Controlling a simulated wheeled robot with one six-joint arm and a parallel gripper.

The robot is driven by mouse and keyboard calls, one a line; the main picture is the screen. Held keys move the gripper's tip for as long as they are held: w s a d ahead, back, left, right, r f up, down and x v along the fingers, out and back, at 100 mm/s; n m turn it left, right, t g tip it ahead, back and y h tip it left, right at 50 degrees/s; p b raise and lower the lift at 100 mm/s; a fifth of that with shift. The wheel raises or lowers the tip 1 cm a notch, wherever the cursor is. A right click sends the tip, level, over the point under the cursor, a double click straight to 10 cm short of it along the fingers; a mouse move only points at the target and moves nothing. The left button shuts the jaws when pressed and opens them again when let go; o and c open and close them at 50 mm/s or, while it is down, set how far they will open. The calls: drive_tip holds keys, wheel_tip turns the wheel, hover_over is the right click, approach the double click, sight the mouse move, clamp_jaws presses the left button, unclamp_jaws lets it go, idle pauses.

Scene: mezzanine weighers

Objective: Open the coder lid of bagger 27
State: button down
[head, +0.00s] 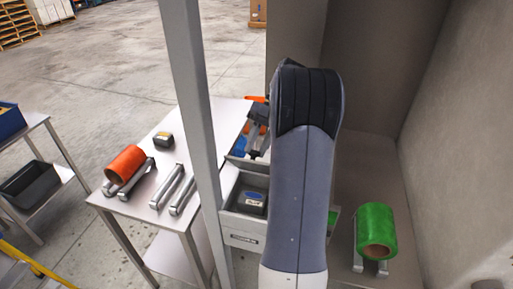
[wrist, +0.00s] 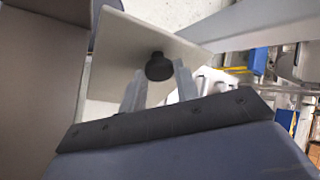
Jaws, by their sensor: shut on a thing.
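In the wrist view my gripper (wrist: 158,82) has its two pale fingers closed around a black round knob (wrist: 159,67). The knob stands on a flat light-grey panel, which looks like the coder lid (wrist: 125,42); it is tilted in this view. In the head view a pale grey box (head: 240,224), apparently the coder, has its top uncovered. My arm hides the box's right side, and the fingertips cannot be made out clearly there.
A grey upright post (head: 190,110) stands just left of the box. A steel table (head: 215,125) behind it bears an orange roll (head: 125,164), a small black cassette (head: 163,140) and metal rails. A green roll (head: 376,229) sits at right, near the beige wall.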

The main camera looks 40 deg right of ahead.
idle(0.3)
drive_tip(key=c, duration=1.1)
unclamp_jaws()
drive_tip(key=shift+o, duration=0.2)
